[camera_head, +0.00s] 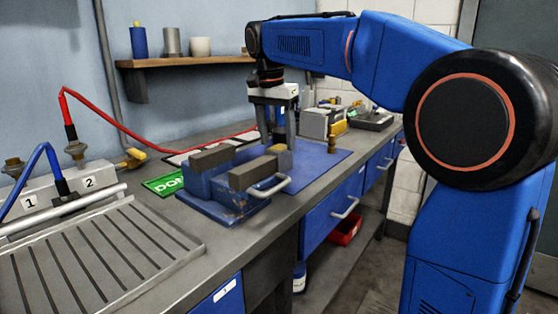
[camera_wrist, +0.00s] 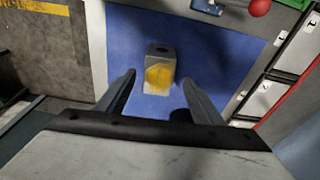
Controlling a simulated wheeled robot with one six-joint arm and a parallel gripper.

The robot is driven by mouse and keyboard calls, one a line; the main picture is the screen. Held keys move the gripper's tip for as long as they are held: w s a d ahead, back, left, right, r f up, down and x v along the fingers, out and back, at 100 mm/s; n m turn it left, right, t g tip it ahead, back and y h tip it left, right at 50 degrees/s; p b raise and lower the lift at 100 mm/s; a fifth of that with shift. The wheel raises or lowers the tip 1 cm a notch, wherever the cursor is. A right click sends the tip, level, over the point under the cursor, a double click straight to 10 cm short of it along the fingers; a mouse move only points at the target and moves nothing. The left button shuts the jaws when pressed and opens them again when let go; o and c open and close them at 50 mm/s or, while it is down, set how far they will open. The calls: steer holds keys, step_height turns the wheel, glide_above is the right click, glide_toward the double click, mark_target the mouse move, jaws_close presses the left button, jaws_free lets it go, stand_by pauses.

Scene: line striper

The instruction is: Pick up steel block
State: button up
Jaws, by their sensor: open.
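The steel block (camera_wrist: 158,70) is a small grey block with a yellow patch on its near face and a dark hole on top. It stands on the blue mat (camera_wrist: 215,52) in the wrist view. In the head view a tan-topped piece that seems to be this block (camera_head: 278,148) shows just behind the vise, partly hidden. My gripper (camera_head: 279,138) points down above the mat, close over that spot. In the wrist view its fingers are apart, one to each side of the block's near end, and nothing is between them. Whether the fingertips reach the block's height I cannot tell.
A blue vise (camera_head: 225,200) with grey jaws stands close in front of the block. A shelf (camera_head: 185,61) hangs above.

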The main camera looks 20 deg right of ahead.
mark_target(279, 148)
steer(key=shift+w+d+f, duration=0.1)
steer(key=shift+d+f, duration=0.1)
steer(key=shift+f, duration=1.15)
steer(key=shift+w+d+f, duration=0.1)
steer(key=shift+d+f, duration=0.1)
steer(key=shift+f, duration=1.15)
jaws_close()
steer(key=shift+r, duration=0.15)
